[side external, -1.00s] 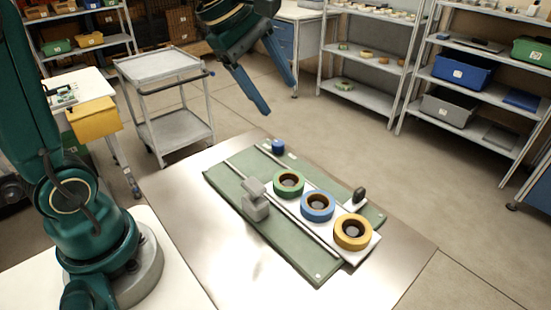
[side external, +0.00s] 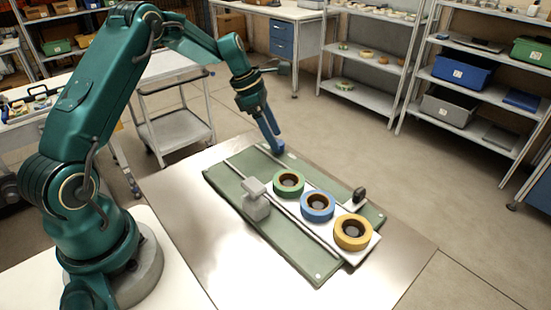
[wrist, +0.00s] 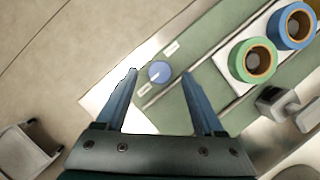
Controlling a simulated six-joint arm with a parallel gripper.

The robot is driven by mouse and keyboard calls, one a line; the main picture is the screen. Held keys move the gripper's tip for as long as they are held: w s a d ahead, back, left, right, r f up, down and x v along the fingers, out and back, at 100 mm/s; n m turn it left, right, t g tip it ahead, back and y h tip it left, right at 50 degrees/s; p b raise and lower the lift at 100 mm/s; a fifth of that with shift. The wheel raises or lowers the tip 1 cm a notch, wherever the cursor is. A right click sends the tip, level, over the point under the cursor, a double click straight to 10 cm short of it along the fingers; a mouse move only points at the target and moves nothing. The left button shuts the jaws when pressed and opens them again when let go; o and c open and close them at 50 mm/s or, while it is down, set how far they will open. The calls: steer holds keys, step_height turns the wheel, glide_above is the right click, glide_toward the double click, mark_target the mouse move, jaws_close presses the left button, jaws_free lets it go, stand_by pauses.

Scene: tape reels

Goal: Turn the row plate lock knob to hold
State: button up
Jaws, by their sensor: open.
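The blue lock knob shows in the wrist view (wrist: 160,72) at the corner of the green base board (side external: 225,180), with a small white label on each side of it. The label text is too small to read. A pale line runs across the knob's top. My gripper (side external: 275,148) is open above that corner and hides most of the knob in the side view. In the wrist view its two blue fingers (wrist: 162,85) stand apart, with the knob between and slightly beyond their tips. I cannot tell whether they touch it. The white row plate (side external: 303,203) carries green, blue and yellow tape reels.
A grey block (side external: 256,205) stands on the board left of the reels. A dark knob (side external: 359,194) rises at the right side. The steel table (side external: 190,200) is bare around the board. A cart and shelves stand behind.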

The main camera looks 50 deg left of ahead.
steer(key=shift+x, duration=0.85)
jaws_close()
steer(key=shift+r, duration=0.1)
steer(key=shift+m, duration=0.3)
steer(key=m+g+h, duration=0.1)
steer(key=m, duration=0.2)
steer(key=shift+w+m, duration=0.15)
steer(key=shift+m, duration=0.25)
steer(key=shift+w+a+m+g, duration=0.15)
steer(key=shift+m+g, duration=0.45)
steer(key=shift+m, duration=0.3)
steer(key=shift+w+m, duration=0.1)
steer(key=shift+m, duration=0.6)
